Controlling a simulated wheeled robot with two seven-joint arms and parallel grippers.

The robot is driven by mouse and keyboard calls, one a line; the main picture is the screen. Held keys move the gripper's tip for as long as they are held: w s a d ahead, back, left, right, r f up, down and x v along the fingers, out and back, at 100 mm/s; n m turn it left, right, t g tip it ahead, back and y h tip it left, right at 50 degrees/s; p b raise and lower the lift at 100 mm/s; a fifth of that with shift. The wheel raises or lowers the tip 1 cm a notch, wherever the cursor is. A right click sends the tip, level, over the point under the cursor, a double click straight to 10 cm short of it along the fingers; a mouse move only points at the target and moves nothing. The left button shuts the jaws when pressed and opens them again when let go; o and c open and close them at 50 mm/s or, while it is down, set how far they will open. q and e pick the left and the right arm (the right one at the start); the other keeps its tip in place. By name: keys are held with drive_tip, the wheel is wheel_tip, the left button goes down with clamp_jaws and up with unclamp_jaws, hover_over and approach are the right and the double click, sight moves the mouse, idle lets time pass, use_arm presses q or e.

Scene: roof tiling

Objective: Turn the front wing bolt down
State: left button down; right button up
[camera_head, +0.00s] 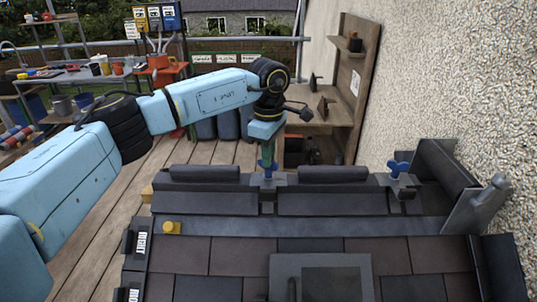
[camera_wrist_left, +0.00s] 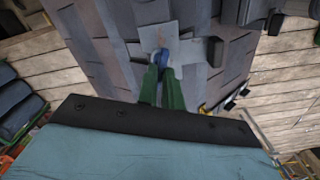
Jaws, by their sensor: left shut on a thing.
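A blue wing bolt (camera_head: 267,166) stands upright on a grey clamp plate (camera_head: 268,180) at the top edge of the tiled roof, left of the picture's right-hand bolt. My left gripper (camera_head: 266,152) points straight down over it, its green fingers shut on the bolt's wings. In the left wrist view the blue bolt (camera_wrist_left: 160,58) shows between the tips of the green fingers (camera_wrist_left: 162,74). The fingers hide part of it. A second blue wing bolt (camera_head: 399,168) stands free on its own plate (camera_head: 399,180) to the right. My right gripper is not in view.
Dark ridge pieces (camera_head: 333,174) lie along the top edge. A grey upright piece (camera_head: 478,206) stands at the right beside the rough wall (camera_head: 460,70). A yellow block (camera_head: 172,228) sits at the left. A wooden shelf (camera_head: 340,90) and a cluttered workbench (camera_head: 75,75) stand behind.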

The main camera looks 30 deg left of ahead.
use_arm(q)
drive_tip(key=shift+w+r, duration=0.15)
drive_tip(key=shift+r, duration=0.2)
drive_tip(key=c, duration=1.6)
unclamp_jaws()
drive_tip(key=shift+c, duration=0.2)
drive_tip(key=shift+o, duration=0.5)
drive_tip(key=shift+f, duration=0.2)
wheel_tip(320, 180, up, 14)
drive_tip(key=shift+f+b, duration=0.25)
drive_tip(key=shift+b, duration=0.1)
